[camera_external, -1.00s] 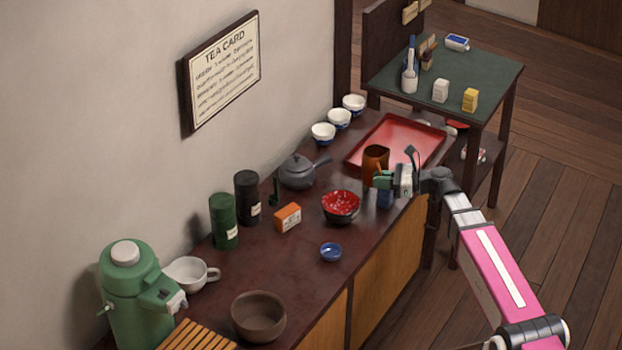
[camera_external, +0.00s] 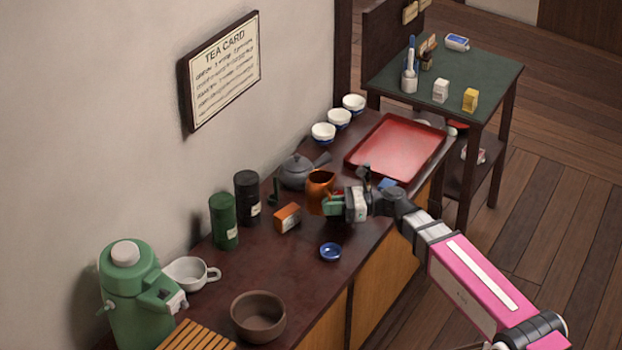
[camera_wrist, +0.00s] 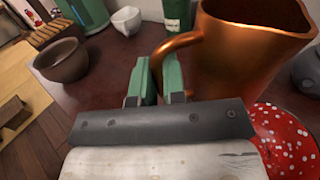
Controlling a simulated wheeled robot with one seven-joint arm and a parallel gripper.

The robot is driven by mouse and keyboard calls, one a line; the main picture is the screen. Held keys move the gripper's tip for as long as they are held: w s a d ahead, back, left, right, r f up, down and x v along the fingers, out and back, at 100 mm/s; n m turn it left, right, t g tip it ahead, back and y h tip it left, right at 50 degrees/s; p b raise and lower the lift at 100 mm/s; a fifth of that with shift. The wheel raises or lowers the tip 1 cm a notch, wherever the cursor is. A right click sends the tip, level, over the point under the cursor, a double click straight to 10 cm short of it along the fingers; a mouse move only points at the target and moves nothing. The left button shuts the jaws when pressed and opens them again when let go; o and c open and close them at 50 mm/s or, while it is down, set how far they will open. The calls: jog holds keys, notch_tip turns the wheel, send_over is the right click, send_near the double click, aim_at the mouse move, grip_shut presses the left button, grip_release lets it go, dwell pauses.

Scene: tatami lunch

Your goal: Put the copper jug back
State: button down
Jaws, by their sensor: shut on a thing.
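The copper jug (camera_external: 320,182) is held upright by my gripper (camera_external: 333,204), over the dark counter and in front of the grey teapot (camera_external: 297,171). I cannot tell its exact height. In the wrist view the jug (camera_wrist: 255,60) fills the upper right, and the green fingers of my gripper (camera_wrist: 160,78) are shut on its handle. Its base is out of sight there.
The red tray (camera_external: 398,147) at the counter's far end is empty. An orange box (camera_external: 287,218), a small blue dish (camera_external: 330,252), a brown bowl (camera_external: 258,316) and dark canisters (camera_external: 246,198) stand nearby. The counter's front middle is mostly clear.

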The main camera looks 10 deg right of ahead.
jog(key=s+a+n+g, duration=0.3)
jog(key=s+a+g, duration=0.1)
jog(key=s+a, duration=0.95)
jog(key=shift+w+a+f, duration=0.25)
jog(key=shift+w+f, duration=0.05)
jog(key=shift+f, duration=1.1)
jog(key=shift+w+a+f, duration=0.2)
jog(key=shift+w+f, duration=0.05)
jog(key=shift+f, duration=1.15)
jog(key=shift+w+a+f, duration=0.25)
jog(key=shift+w+f, duration=0.05)
jog(key=shift+f, duration=1.1)
jog(key=shift+f, duration=0.15)
jog(key=c, duration=1.2)
grip_release()
jog(key=shift+d+r, duration=0.2)
jog(key=d, duration=0.7)
jog(key=w+d, duration=0.1)
jog(key=d, duration=0.3)
jog(key=shift+d, duration=0.3)
